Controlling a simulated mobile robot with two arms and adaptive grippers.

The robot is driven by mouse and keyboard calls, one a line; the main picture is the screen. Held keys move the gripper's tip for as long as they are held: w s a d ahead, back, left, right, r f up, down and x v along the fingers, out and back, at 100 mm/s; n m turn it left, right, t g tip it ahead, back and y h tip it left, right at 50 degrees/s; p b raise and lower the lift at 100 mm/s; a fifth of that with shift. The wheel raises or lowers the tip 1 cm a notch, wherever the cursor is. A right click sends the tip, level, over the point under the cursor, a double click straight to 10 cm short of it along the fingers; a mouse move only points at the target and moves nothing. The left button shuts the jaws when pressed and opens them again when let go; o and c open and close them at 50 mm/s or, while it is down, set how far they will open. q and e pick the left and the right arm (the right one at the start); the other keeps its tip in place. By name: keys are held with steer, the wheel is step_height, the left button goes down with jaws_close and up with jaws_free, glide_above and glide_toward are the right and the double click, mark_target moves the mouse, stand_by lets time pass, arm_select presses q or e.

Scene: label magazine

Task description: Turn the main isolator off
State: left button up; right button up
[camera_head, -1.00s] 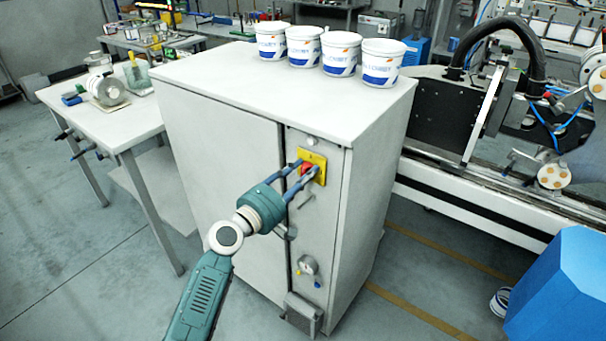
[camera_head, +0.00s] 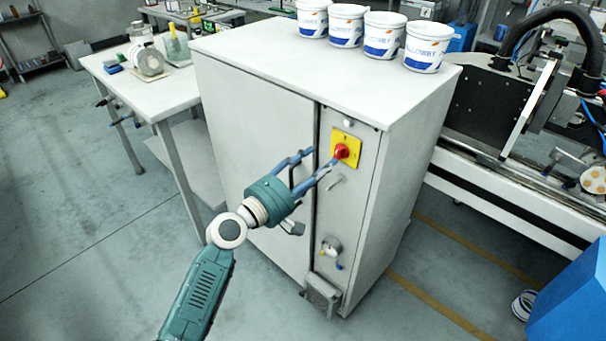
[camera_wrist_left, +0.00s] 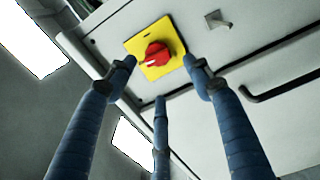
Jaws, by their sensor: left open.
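The main isolator is a red rotary knob (camera_head: 341,152) on a yellow square plate (camera_head: 347,139), on the narrow front panel of a grey cabinet (camera_head: 255,150). My left gripper (camera_head: 321,159) is open and empty, just in front and to the left of the knob, with a gap. In the left wrist view the knob (camera_wrist_left: 158,54) shows unobstructed on its plate (camera_wrist_left: 174,34), beyond the blue fingers of the gripper (camera_wrist_left: 160,68). A small white mark shows on the knob; I cannot read its setting. My right gripper is not in view.
Several white-and-blue tubs (camera_head: 385,36) stand on the cabinet top. A door handle (camera_head: 335,183) and a small valve (camera_head: 331,246) sit below the isolator. A workbench (camera_head: 150,95) is at left, a blue box (camera_head: 572,297) at right. The floor before the cabinet is clear.

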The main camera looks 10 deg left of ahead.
mark_target(336, 153)
arm_select(q)
steer(key=v, duration=0.5)
steer(key=shift+s+a, duration=0.25)
steer(key=shift+s, duration=0.05)
steer(key=m+b, duration=0.1)
steer(key=m, duration=0.1)
steer(key=m+b, duration=0.1)
steer(key=m, duration=0.1)
steer(key=m+b, duration=0.1)
steer(key=m, duration=0.1)
steer(key=shift+w+d+f, duration=0.2)
steer(key=shift+d, duration=0.05)
steer(key=shift+c, duration=0.3)
steer(key=w+d+m+b, duration=0.1)
steer(key=w+d+m, duration=0.1)
steer(key=m, duration=0.2)
steer(key=w+d+m+b, duration=0.1)
steer(key=w+d+m, duration=0.1)
steer(key=m, duration=0.3)
steer(key=w+d+r+m+b, duration=0.1)
steer(key=w+d+m, duration=0.2)
steer(key=w+m, duration=0.1)
steer(key=shift+w+d+m, duration=0.1)
steer(key=shift+w+m, duration=0.15)
steer(key=shift+m, duration=0.25)
